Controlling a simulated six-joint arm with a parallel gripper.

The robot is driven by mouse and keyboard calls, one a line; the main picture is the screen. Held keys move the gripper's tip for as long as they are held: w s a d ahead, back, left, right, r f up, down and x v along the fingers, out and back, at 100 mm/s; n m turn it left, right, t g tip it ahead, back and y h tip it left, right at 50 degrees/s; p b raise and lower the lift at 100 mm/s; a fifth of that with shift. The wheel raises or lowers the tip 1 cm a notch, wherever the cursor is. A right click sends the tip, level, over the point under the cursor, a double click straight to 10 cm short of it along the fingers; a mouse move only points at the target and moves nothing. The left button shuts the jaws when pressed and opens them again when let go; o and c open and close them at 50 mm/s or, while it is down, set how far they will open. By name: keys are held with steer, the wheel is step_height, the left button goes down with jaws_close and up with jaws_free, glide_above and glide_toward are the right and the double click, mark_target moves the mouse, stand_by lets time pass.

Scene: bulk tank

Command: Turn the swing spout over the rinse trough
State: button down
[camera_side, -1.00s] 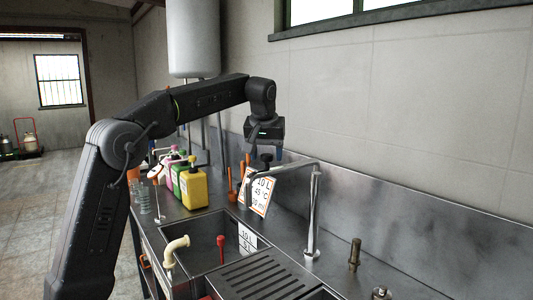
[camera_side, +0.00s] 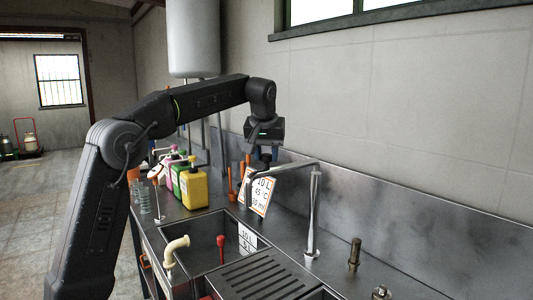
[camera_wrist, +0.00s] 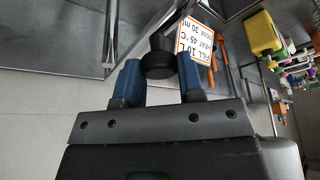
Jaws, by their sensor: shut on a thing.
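The swing spout (camera_side: 314,212) is a chrome post with a horizontal pipe reaching left and a downturned end, beside the card at the back of the sink. A black knob (camera_wrist: 158,62) stands on its pipe. My gripper (camera_side: 264,157) is shut on the knob, with a blue finger on either side in the wrist view. The fingers partly hide the knob in the side view. A steel basin (camera_side: 192,226) lies in front, with a slotted drain board (camera_side: 262,281) to its right. I cannot tell which is the rinse trough.
A printed card (camera_side: 261,194) stands close behind the spout's end. Yellow (camera_side: 194,189), green and pink jugs stand to the left. A cream elbow pipe (camera_side: 175,247) and a red-topped plug (camera_side: 221,243) are at the basin. A brass fitting (camera_side: 354,254) stands at right.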

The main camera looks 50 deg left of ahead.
steer(key=shift+d, duration=0.15)
steer(key=shift+d+n, duration=0.3)
steer(key=shift+d, duration=0.25)
steer(key=w+d+n+g+y, duration=0.1)
steer(key=w+d+n+g, duration=0.1)
steer(key=w+d+n, duration=0.2)
steer(key=shift+w+d+n+g, duration=0.3)
steer(key=shift+d+n, duration=1.3)
steer(key=shift+d, duration=1.8)
steer(key=shift+s, duration=0.1)
steer(key=c, duration=0.8)
jaws_free()
steer(key=shift+s+a, duration=0.1)
steer(key=shift+a, duration=0.05)
